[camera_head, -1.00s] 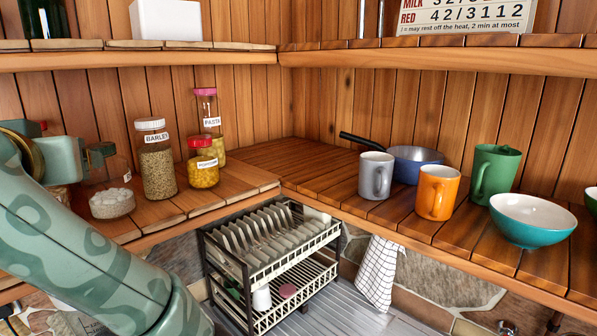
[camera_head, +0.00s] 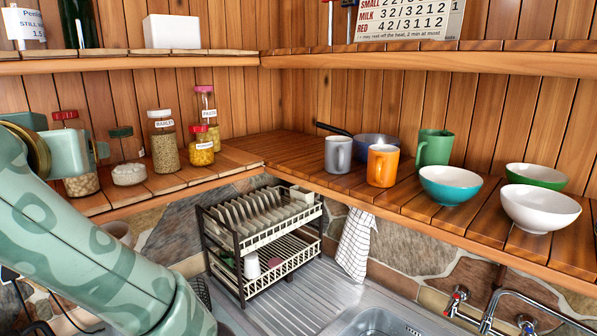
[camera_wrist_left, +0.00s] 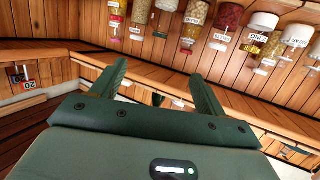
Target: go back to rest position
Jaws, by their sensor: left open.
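My left gripper (camera_wrist_left: 158,82) shows in the left wrist view. Its two dark green fingers stand well apart, with nothing held between them. Beyond the fingers are wooden boards and shelves, with several labelled jars (camera_wrist_left: 192,22) appearing upside down at the top. In the head view my left arm enters from the left and runs down to the bottom edge; its gripper is outside that view. My right arm and right gripper show in neither view.
A wooden shelf at right bears mugs, a pan, a teal bowl (camera_head: 450,185) and a white bowl (camera_head: 540,208). Jars, including barley (camera_head: 165,142), stand at left. A dish rack (camera_head: 262,238) stands below, beside a sink (camera_head: 380,322) and tap (camera_head: 490,308).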

